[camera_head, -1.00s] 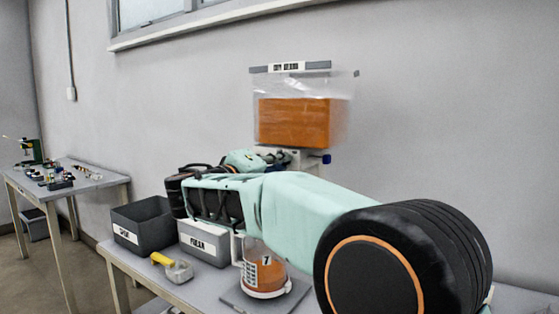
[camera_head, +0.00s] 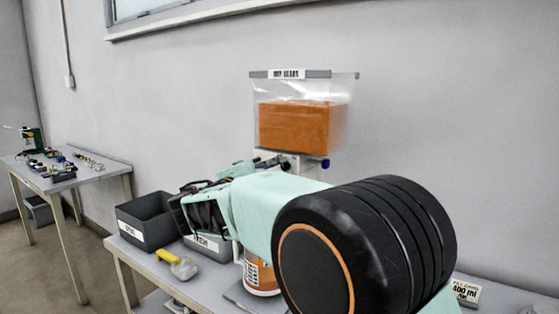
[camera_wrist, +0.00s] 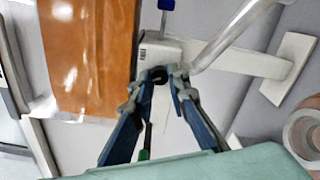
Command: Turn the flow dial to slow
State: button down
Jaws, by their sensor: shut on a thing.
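The pump's white body (camera_wrist: 160,50) shows in the wrist view, beside a clear bag of orange liquid (camera_wrist: 90,50). My gripper (camera_wrist: 159,76) is in front of it, with its fingertips closed around a small dark round dial (camera_wrist: 158,74). The fingertips hide part of the dial, and its marks and setting cannot be read. A blue part (camera_wrist: 167,5) sticks out from the pump. In the head view the orange bag (camera_head: 302,127) hangs on the wall above the pump (camera_head: 300,163), and my arm hides most of the pump and the gripper.
An orange-filled jar (camera_head: 261,275) stands on the bench below the pump. A grey bin (camera_head: 148,222), a second bin and a yellow-handled tool (camera_head: 178,264) lie left of it. A 400 ml sign (camera_head: 467,292) stands right. A clear tube (camera_wrist: 225,38) runs close to my gripper.

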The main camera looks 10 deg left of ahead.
jog(key=n+p, duration=0.3)
jog(key=n, duration=0.1)
dwell(0.5)
jog(key=c, duration=2.2)
grip_release()
jog(key=shift+o, duration=0.2)
jog(key=v, duration=1.2)
